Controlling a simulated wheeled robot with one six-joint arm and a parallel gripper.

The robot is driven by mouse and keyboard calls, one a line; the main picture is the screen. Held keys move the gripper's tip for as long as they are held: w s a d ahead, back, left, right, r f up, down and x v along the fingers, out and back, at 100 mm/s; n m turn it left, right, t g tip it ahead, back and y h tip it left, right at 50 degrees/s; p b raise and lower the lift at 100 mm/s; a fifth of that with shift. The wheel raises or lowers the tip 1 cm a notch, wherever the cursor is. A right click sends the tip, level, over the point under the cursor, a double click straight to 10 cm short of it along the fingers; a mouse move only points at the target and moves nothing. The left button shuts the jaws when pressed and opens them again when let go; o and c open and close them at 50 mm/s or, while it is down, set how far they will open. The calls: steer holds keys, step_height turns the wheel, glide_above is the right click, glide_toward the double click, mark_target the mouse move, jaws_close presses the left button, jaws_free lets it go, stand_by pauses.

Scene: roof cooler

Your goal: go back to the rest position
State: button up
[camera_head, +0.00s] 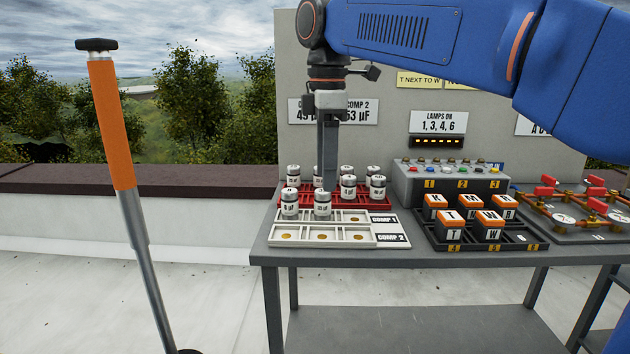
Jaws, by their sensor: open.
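My gripper (328,165) hangs from my blue arm, pointing down over the left part of the grey table (400,257). Its fingers reach down among several silver capacitor cans (348,187) in and around the red tray (376,201). The gap between the fingertips is too small to make out, and nearby cans partly hide the tips. I cannot tell whether they touch a can. Two cans, one at the left (290,204) and one in the middle (322,204), stand at the back of the white tray marked COMP 1 (383,218).
The COMP 2 tray (392,241) lies in front. To the right are a black tray (518,247) with orange-topped blocks, a grey lamp box (450,187) and a red-handled valve board (600,237). A grey panel (297,75) rises behind. An orange-gripped pole (112,125) stands left.

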steer(key=s+d+f+m+t, duration=0.1)
steer(key=s+d+f+m, duration=0.4)
steer(key=d, duration=0.4)
steer(key=s+d+f+m+t, duration=0.1)
steer(key=s+d+f+m, duration=0.35)
steer(key=d+f, duration=0.35)
steer(key=s+d+f+m+t, duration=0.1)
steer(key=s+d+f+m, duration=0.4)
steer(key=f, duration=0.3)
steer(key=s+d+f+m+t, duration=0.1)
steer(key=s+d+f+m, duration=0.3)
steer(key=f, duration=0.4)
steer(key=shift+s+d+m+t, duration=0.35)
steer(key=shift+s+d+t, duration=0.1)
steer(key=shift+s, duration=0.5)
